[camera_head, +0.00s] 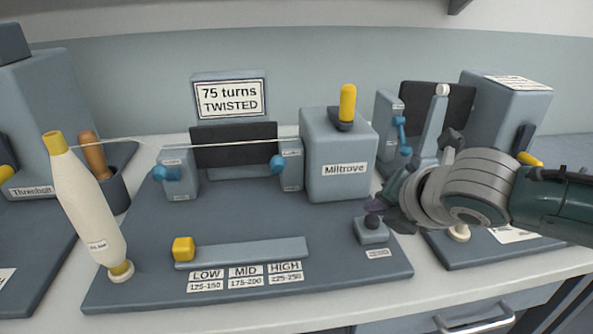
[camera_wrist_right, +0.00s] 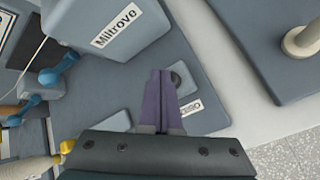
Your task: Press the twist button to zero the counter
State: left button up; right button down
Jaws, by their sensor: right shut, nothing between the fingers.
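The twist button is a small grey-blue block (camera_head: 371,235) at the right front of the Miltrove base, with a dark round top that shows in the wrist view (camera_wrist_right: 181,79). A small label lies in front of it; in the wrist view it seems to end in "ZERO". My right gripper (camera_head: 374,207) is shut and empty, its purple fingers (camera_wrist_right: 161,76) pointing down at the button. In the wrist view the tips are just beside the round top; I cannot tell whether they touch it. The counter sign (camera_head: 229,98) reads "75 turns TWISTED". My left gripper is not in view.
The Miltrove box (camera_head: 340,170) with a yellow lever stands behind the button. A yellow slider knob (camera_head: 183,249) sits at the left of its LOW-MID-HIGH track. A thread runs from a cream bobbin (camera_head: 85,205) across the station. Another station (camera_head: 500,115) stands on the right.

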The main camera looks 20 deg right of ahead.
aim_at(373, 229)
jog(key=shift+f+b, duration=0.35)
jog(key=shift+f, duration=0.15)
dwell(0.6)
dwell(0.3)
jog(key=shift+r+p, duration=0.9)
jog(key=shift+p, duration=0.15)
jog(key=shift+r, duration=0.1)
notch_tip(373, 229, up, 5)
jog(key=p, duration=0.5)
